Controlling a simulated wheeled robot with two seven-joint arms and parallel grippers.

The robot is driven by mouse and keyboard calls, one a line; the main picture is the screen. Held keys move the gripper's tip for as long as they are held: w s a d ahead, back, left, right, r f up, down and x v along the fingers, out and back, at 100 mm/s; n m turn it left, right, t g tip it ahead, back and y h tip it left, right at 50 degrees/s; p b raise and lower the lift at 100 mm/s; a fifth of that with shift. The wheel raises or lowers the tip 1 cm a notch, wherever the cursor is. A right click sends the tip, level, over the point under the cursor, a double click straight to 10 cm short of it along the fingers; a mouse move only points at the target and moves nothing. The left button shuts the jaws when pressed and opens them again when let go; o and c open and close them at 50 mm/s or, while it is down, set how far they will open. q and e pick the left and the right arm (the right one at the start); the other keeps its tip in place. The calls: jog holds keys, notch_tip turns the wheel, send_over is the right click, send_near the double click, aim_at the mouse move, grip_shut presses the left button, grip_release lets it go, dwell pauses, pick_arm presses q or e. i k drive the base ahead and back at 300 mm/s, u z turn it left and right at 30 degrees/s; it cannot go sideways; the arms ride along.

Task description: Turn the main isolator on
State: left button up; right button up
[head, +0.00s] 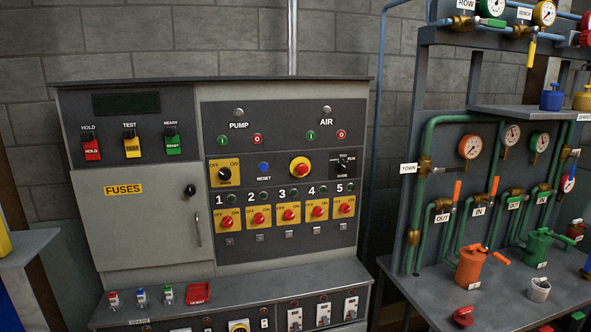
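A grey control cabinet (140,230) stands against the wall. No label reading main isolator is legible. A yellow OFF/ON plate with a black rotary knob (225,174) sits at the left of the dark panel, above the row numbered 1 to 5. Its knob position is too small to tell. Several yellow OFF/ON plates with red knobs, such as the one under 1 (228,221), line that row. Another yellow plate with a rotary knob (239,326) is cut off at the bottom edge. Neither of my grippers is in view.
The FUSES door (142,222) is shut. Small coloured items and a red tray (197,293) lie on the cabinet's ledge. A rack of green pipes, gauges and valves (430,160) stands close on the right. A narrow gap separates it from the cabinet. A grey surface (28,247) is at the left.

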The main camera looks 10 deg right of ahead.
aim_at(224, 172)
jog(key=u, duration=0.35)
jog(key=i, duration=0.45)
jog(key=u, duration=0.55)
jog(key=i, duration=0.85)
jog(key=z, duration=0.2)
